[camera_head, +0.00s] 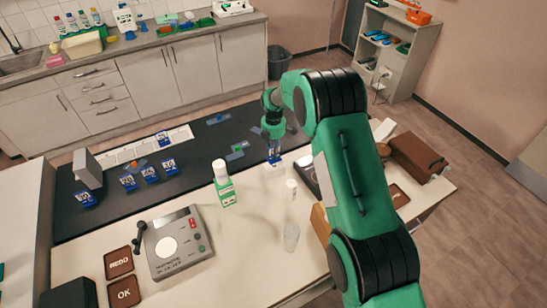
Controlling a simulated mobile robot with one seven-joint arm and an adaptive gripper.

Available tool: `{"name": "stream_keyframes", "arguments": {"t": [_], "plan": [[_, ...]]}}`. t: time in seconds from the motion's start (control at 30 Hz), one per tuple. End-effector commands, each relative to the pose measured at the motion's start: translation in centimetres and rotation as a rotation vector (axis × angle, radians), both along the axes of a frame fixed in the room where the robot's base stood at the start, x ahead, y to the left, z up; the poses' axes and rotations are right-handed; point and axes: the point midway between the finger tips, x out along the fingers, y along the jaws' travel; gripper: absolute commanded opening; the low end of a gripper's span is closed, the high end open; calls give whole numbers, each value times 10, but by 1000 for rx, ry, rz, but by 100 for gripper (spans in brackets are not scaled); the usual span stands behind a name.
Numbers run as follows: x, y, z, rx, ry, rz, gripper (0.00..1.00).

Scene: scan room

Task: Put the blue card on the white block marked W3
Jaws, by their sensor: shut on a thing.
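My gripper (273,146) is over the right end of the black mat, pointing down. It is shut on a small blue thing (274,158), which looks like the blue card; the fingers partly cover it. A white block (273,171) is directly below the held card. I cannot tell whether card and block touch, and I cannot read any mark on the block. Several blue-and-white upright pieces stand on the left of the mat, among them one at the front (84,199) and one farther right (169,165); their marks are too small to read.
A white bottle with a green label (224,188), a small white-capped vial (291,187) and a grey device (176,246) stand in front of the mat (200,150). A white tray strip (120,155) lies along its back. A brown box (416,154) stands right of my arm.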

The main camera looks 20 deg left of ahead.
Motion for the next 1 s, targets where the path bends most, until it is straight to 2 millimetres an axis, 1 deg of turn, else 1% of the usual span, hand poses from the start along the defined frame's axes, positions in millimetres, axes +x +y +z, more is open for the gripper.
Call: {"name": "stream_keyframes", "arguments": {"t": [0.33,0.83,0.87,0.9,0.93,1.0], "plan": [[-1,0,-33,-1,1,0,0],[0,0,-39,-1,1,0,0],[0,0,-39,-1,1,0,21],[0,0,-39,-1,1,0,29],[0,0,-38,-1,1,0,34],[0,0,-38,-1,1,0,34]]}}
